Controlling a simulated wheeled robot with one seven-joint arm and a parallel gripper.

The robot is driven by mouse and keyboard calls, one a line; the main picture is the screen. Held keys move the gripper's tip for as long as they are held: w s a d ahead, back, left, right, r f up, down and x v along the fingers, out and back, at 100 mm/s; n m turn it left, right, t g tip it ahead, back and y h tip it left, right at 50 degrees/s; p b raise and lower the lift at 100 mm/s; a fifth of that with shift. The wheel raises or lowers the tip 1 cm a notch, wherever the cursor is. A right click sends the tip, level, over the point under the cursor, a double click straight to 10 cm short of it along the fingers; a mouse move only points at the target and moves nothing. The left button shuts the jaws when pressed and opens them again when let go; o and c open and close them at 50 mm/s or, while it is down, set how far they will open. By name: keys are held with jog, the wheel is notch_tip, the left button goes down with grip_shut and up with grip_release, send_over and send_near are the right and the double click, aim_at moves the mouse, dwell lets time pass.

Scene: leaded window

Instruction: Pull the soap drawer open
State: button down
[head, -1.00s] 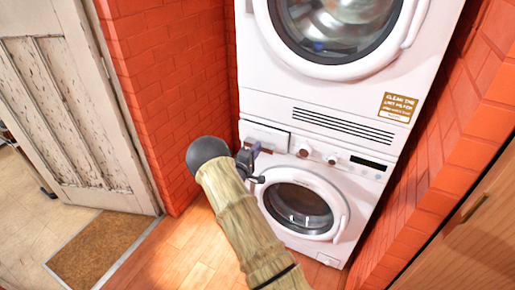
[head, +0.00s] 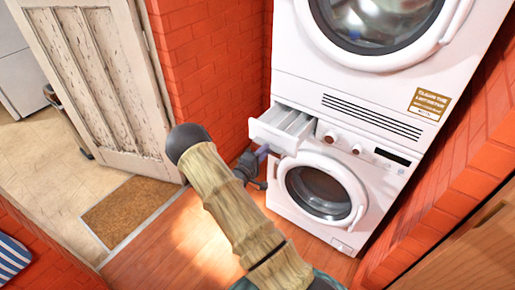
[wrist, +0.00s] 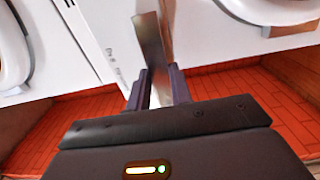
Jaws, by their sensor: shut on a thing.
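The soap drawer (head: 270,134) is a white drawer at the upper left of the lower washing machine (head: 348,205). It stands out from the machine, and its inner compartments show from above. My gripper (head: 262,152) is at the drawer's front, below its top edge, partly hidden by my arm. In the wrist view my gripper (wrist: 160,86) has its two dark fingers shut around a grey metallic strip (wrist: 152,50), which looks like the drawer's handle. The white drawer front lies beside it there, with faint lettering. The exact contact is hard to see.
A second white machine (head: 380,85) is stacked above. A red brick wall (head: 220,75) stands close on the left, and another on the right beside a wooden cabinet (head: 450,262). Wooden floor (head: 165,245) is clear in front, with a brown mat (head: 132,212) by the worn door (head: 100,75).

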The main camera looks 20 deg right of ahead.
jog(key=shift+s+a+f, duration=0.2)
jog(key=shift+s+f, duration=0.15)
jog(key=c, duration=1.3)
grip_release()
jog(key=shift+d, duration=0.1)
jog(key=shift+w+r, duration=0.1)
jog(key=shift+r, duration=0.05)
jog(key=v, duration=1.7)
jog(key=shift+a, duration=0.35)
